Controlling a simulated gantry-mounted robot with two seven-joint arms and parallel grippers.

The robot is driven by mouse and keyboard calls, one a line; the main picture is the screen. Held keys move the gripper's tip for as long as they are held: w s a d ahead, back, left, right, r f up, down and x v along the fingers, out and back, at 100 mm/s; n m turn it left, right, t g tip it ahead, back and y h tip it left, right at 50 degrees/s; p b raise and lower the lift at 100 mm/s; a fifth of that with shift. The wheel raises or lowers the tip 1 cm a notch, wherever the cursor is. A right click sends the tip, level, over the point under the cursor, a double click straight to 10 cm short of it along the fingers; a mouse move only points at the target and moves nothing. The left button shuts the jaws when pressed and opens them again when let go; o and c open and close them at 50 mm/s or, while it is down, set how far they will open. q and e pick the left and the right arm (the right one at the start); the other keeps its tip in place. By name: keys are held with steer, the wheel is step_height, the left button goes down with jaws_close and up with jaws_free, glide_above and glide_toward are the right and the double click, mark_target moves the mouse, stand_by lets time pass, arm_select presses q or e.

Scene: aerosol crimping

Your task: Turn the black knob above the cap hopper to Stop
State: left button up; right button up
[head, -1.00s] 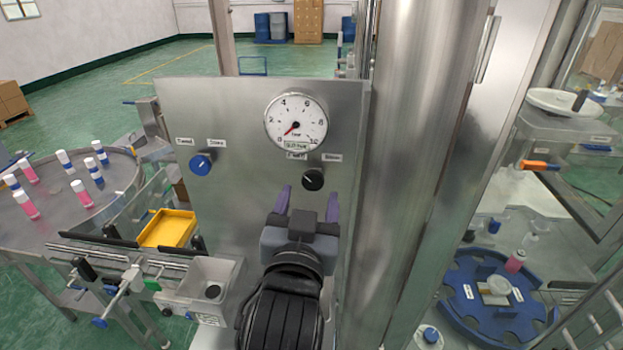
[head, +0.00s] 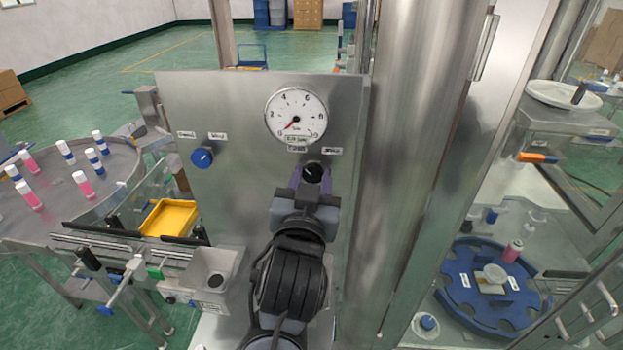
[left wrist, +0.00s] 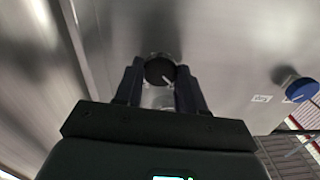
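The black knob (head: 313,172) is on the metal panel (head: 230,115), below the round gauge; it also shows in the left wrist view (left wrist: 159,70). Its white pointer line slants, and the small labels above it are too blurred to read surely. My left gripper (head: 311,180) is at the knob, with one finger on each side. In the left wrist view the fingertips (left wrist: 160,68) flank the knob with small gaps, so the gripper looks open. A metal hopper (head: 232,262) stands at the panel's lower left. My right gripper is not in view.
A blue knob (head: 202,158) is on the same panel to the left. The gauge (head: 296,116) is close above the black knob. A thick metal column (head: 425,130) stands right of the panel. A yellow tray (head: 169,217) and a turntable with bottles (head: 110,200) are at left.

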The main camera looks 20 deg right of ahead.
arm_select(q)
steer(key=shift+c, duration=1.3)
steer(key=shift+m, duration=0.3)
steer(key=m, duration=0.3)
steer(key=shift+b, duration=0.3)
steer(key=m+b, duration=0.1)
steer(key=m, duration=0.3)
steer(key=shift+f, duration=0.15)
steer(key=m+b, duration=0.3)
steer(key=m, duration=0.2)
steer(key=m+b, duration=0.2)
steer(key=m, duration=0.3)
steer(key=shift+b, duration=0.3)
steer(key=shift+d+m, duration=0.1)
steer(key=shift+m, duration=0.2)
